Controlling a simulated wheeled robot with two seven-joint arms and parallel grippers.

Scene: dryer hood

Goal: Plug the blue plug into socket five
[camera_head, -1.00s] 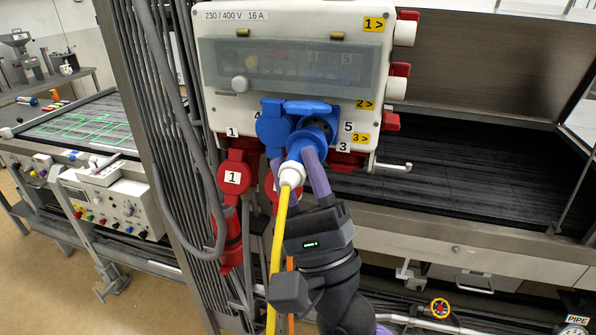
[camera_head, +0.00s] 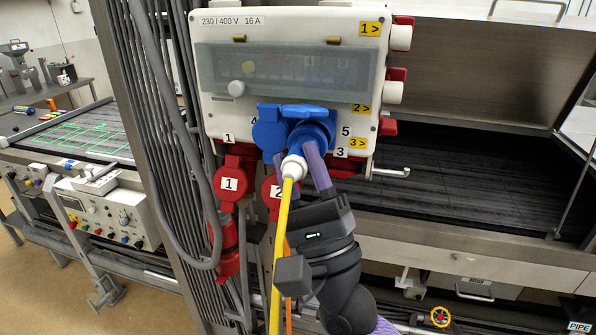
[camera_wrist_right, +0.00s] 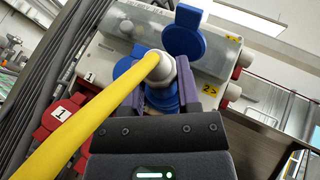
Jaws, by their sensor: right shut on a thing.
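The blue plug (camera_head: 303,150) has a white collar and a yellow cable. My right gripper (camera_head: 298,158) is shut on it, with a purple finger on each side. The plug is at the blue socket five (camera_head: 322,127), left of the printed 5, and its front overlaps the socket mouth. How deep it sits is hidden. The socket's blue lid (camera_head: 306,111) stands open above; it also shows in the right wrist view (camera_wrist_right: 184,34), where the plug (camera_wrist_right: 162,98) is partly behind its collar and cable. My left gripper is not in view.
The blue lid of socket four (camera_head: 269,130) is close on the left. Red sockets one (camera_head: 229,184) and two (camera_head: 272,192) hang below the white box (camera_head: 215,108). Grey conduits (camera_head: 170,150) run down at the left. A metal hook (camera_head: 392,172) sticks out at the right.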

